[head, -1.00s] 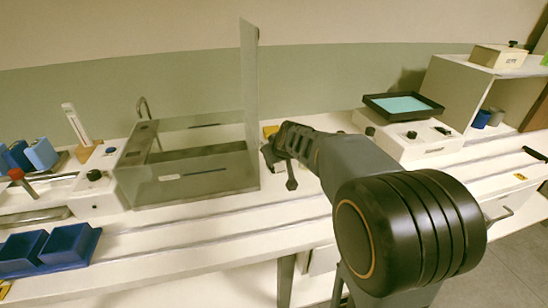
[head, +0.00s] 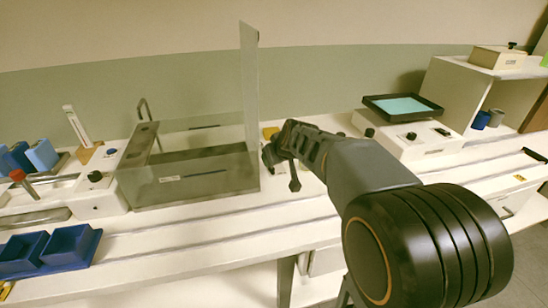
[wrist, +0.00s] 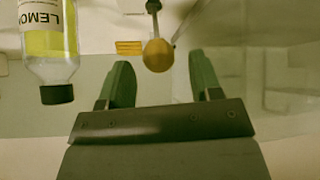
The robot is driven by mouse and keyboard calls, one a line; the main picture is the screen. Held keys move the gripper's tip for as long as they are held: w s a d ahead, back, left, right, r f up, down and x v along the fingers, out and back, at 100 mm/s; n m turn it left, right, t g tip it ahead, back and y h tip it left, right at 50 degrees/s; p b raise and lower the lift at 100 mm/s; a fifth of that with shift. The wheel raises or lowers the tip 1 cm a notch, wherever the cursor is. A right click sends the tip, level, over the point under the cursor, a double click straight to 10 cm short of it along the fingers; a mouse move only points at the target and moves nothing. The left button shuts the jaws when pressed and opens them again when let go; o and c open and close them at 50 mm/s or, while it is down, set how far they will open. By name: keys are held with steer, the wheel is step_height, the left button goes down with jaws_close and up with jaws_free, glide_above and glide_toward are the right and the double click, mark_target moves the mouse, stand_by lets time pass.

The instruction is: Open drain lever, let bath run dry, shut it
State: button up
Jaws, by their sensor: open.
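The clear-walled bath (head: 222,188) stands on the bench with its transparent lid (head: 250,85) upright at its right end. I cannot tell its water level. My gripper (head: 268,155) is just right of the bath, low over the bench. In the wrist view my gripper (wrist: 160,72) is open, its two green fingers apart. A yellow ball knob on a thin metal rod, which looks like the drain lever (wrist: 158,55), shows in the gap between the fingertips. No finger visibly touches it. In the head view the lever is not clearly visible beside my gripper.
A bottle with a yellow lemon label (wrist: 50,45) is close to the left finger in the wrist view. Blue bins (head: 68,245) and a red-knobbed handle (head: 17,175) are at the left. A stirrer-like device with a black tray (head: 403,107) stands right of my arm.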

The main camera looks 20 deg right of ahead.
steer(key=p+v, duration=0.1)
steer(key=v, duration=1)
steer(key=shift+s, duration=0.1)
steer(key=s+a+r+m+g+p, duration=0.1)
steer(key=s+a+r+g+p, duration=0.1)
steer(key=s+p, duration=0.5)
steer(key=s+a+r+m+g+p, duration=0.1)
steer(key=s+a+r+g+p, duration=0.1)
steer(key=s+p, duration=0.5)
steer(key=a+p, duration=0.1)
steer(key=p, duration=0.2)
steer(key=shift+g+h, duration=0.4)
